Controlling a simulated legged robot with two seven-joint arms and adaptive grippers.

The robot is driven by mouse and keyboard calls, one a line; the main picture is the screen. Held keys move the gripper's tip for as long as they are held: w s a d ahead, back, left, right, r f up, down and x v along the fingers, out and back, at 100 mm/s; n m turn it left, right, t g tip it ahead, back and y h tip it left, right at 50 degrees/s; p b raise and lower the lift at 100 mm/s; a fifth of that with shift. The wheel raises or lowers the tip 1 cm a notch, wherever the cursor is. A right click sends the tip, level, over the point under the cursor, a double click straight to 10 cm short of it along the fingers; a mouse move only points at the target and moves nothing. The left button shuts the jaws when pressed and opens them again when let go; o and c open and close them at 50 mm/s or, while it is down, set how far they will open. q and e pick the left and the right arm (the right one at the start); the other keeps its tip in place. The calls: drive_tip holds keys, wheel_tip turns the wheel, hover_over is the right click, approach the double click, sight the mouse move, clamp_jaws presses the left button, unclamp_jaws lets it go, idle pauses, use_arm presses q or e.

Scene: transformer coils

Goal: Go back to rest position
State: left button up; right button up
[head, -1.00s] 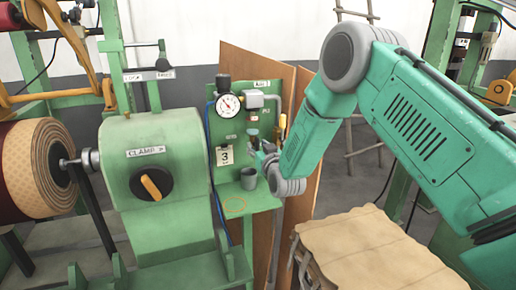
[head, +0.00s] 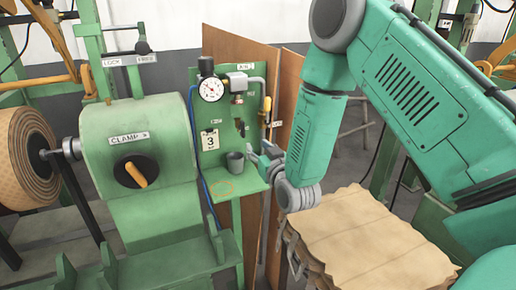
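My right arm comes in from the right and bends down at the elbow. Its gripper (head: 261,158) is small in the picture, at the right edge of the green panel (head: 226,112), just right of the grey cup (head: 235,162) on the panel's shelf. The fingers are partly hidden by the wrist and too small to show whether they are open or shut. I see nothing clearly held. My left gripper is not in view.
The green clamp machine (head: 145,180) with an orange-handled knob and a wound coil (head: 36,160) stand at left. A gauge (head: 211,88) tops the panel. Brown boards (head: 290,105) stand behind. A stack of tan sheets (head: 365,240) lies below my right forearm.

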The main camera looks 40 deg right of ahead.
idle(0.3)
drive_tip(key=s+a+f+n+g+y+b, duration=0.15)
drive_tip(key=s+a+f+g+b, duration=0.35)
drive_tip(key=f, duration=0.7)
drive_tip(key=s+a+f+n+g+y, duration=0.1)
drive_tip(key=s+a+f+g+y, duration=0.15)
drive_tip(key=s+f, duration=0.7)
drive_tip(key=s+a+f+g+b, duration=0.2)
drive_tip(key=s+f+g, duration=0.2)
drive_tip(key=s+f, duration=0.4)
drive_tip(key=s+a+f+g+b, duration=0.3)
drive_tip(key=s+f+g, duration=0.2)
drive_tip(key=s+f, duration=0.4)
drive_tip(key=s, duration=0.5)
drive_tip(key=shift+s+n, duration=0.2)
drive_tip(key=shift+n, duration=0.15)
